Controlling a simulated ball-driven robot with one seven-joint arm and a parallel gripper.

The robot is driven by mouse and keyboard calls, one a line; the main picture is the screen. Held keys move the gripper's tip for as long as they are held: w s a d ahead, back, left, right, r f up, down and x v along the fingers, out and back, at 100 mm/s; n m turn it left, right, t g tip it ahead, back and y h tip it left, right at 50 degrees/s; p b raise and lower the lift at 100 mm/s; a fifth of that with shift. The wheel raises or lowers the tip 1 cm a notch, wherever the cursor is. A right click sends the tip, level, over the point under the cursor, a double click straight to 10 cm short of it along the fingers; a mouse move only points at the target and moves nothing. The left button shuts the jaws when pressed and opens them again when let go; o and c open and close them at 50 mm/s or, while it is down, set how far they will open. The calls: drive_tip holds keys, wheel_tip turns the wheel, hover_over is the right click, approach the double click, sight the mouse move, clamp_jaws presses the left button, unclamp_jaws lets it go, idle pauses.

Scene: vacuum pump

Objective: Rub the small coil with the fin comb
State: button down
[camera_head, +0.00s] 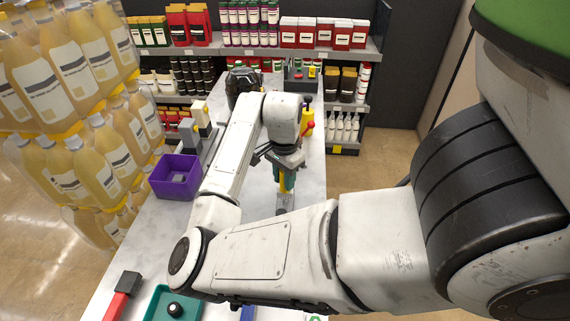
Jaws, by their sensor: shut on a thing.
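My gripper (283,163) points down over the white counter, right of the middle, partly hidden by my own wrist. It is shut on a slim yellow and teal tool, which looks like the fin comb (288,182). A small grey block (284,202), perhaps the small coil, sits on the counter right at the tool's lower end. I cannot tell whether the tool touches it, or whether the grey part is the tool's own head.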

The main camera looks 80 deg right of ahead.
drive_tip(key=shift+r, duration=1.75)
